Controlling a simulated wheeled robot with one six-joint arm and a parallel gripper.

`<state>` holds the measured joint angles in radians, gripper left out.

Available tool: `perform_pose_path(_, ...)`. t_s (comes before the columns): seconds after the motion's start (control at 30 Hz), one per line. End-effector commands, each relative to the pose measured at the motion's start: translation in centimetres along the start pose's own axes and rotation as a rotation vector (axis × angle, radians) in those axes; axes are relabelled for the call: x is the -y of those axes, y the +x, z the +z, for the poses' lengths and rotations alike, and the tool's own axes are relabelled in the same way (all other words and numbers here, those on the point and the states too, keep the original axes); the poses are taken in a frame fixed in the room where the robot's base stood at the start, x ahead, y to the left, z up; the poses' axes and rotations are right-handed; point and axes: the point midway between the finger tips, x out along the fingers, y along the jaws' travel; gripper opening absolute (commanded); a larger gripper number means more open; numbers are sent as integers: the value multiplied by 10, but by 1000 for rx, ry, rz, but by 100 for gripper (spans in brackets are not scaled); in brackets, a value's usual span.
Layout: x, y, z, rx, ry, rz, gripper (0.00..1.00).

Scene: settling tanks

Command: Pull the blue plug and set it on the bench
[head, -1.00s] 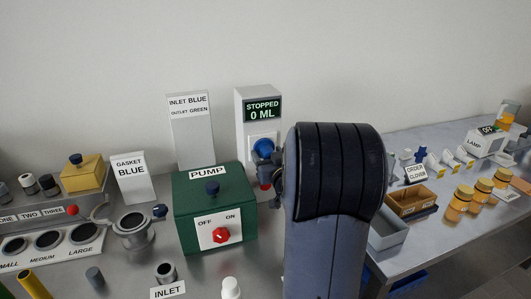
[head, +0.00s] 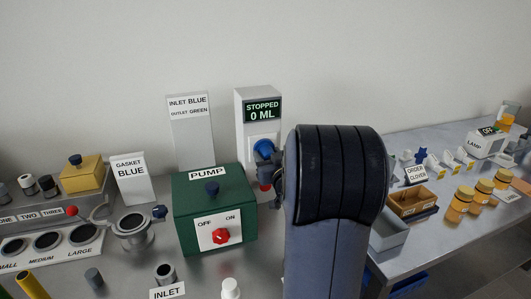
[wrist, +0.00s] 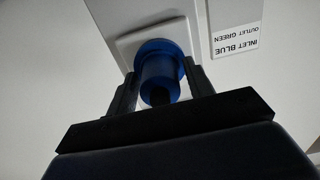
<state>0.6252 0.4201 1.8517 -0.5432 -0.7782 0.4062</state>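The blue plug (head: 264,147) sits in the white socket plate on the front of the grey post with the "STOPPED 0 ML" display. In the wrist view the plug (wrist: 160,72) lies between the two dark fingers of my gripper (wrist: 162,80), with its wide end against the plate. My gripper (head: 268,168) is at the plug in the head view. The fingers stand apart on either side of it, and I see no clear grip on it. The grey bench (head: 205,272) runs below. My arm hides the bench to the right of the pump.
The green pump box (head: 213,205) with a red knob stands left of my gripper. An "INLET BLUE, OUTLET GREEN" sign (head: 190,130) stands behind it. A white bottle (head: 230,289) and a grey inlet fitting (head: 165,274) stand in front. A second table on the right holds bins and jars.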

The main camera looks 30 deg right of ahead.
Motion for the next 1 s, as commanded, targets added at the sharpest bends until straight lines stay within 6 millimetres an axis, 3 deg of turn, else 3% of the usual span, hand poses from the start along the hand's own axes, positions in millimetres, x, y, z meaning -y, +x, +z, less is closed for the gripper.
perform_pose_path(0.6,0,0,0,-1,0,0,0)
perform_pose_path(1.0,0,-12,0,-2,0,0,0)
